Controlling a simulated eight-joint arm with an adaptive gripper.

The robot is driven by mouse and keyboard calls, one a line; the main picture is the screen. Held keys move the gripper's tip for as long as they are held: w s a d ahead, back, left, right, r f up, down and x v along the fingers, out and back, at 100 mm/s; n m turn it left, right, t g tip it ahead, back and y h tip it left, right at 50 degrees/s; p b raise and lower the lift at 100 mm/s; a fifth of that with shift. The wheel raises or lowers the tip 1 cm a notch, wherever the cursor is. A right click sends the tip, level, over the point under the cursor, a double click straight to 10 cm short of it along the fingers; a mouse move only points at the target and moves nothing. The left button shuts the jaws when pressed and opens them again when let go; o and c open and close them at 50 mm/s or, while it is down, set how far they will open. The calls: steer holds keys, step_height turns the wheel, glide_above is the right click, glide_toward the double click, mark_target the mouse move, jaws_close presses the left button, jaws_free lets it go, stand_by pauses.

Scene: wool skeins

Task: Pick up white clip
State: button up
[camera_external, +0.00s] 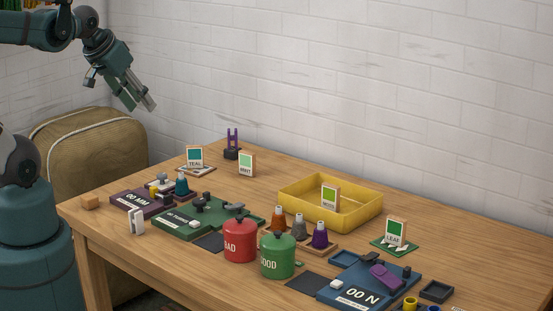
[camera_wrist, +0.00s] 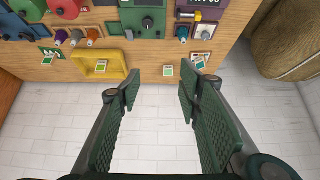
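The white clip (camera_external: 137,221) appears as a small white upright piece with a slot between two plates, near the table's front left edge, in front of the purple board. I cannot make it out in the wrist view. My gripper (camera_external: 143,101) is raised well above and behind the table's left end, far from the clip and touching nothing. In the wrist view my gripper (camera_wrist: 160,92) has its two green-padded fingers spread apart with nothing between them.
A purple board (camera_external: 127,203) and a green board (camera_external: 172,228) lie close behind the clip. Red (camera_external: 240,242) and green (camera_external: 277,258) pots and a yellow tray (camera_external: 335,224) stand further right. Several sign cards stand upright.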

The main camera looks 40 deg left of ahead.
steer(key=m+g+h+b, duration=0.4)
steer(key=m+g+b, duration=0.2)
steer(key=m, duration=0.9)
glide_toward(138, 214)
steer(key=w+f, duration=0.1)
steer(key=w, duration=0.1)
steer(key=shift+s+a+f+m+g+h+b, duration=0.15)
steer(key=shift+f+m+g, duration=0.05)
steer(key=shift+f+m, duration=0.25)
steer(key=shift+s+a+f+m+g+h+b, duration=0.15)
steer(key=shift+s+a+f+m+g, duration=0.05)
steer(key=shift+f+m, duration=0.25)
steer(key=shift+b+x, duration=0.45)
steer(key=shift+x, duration=0.85)
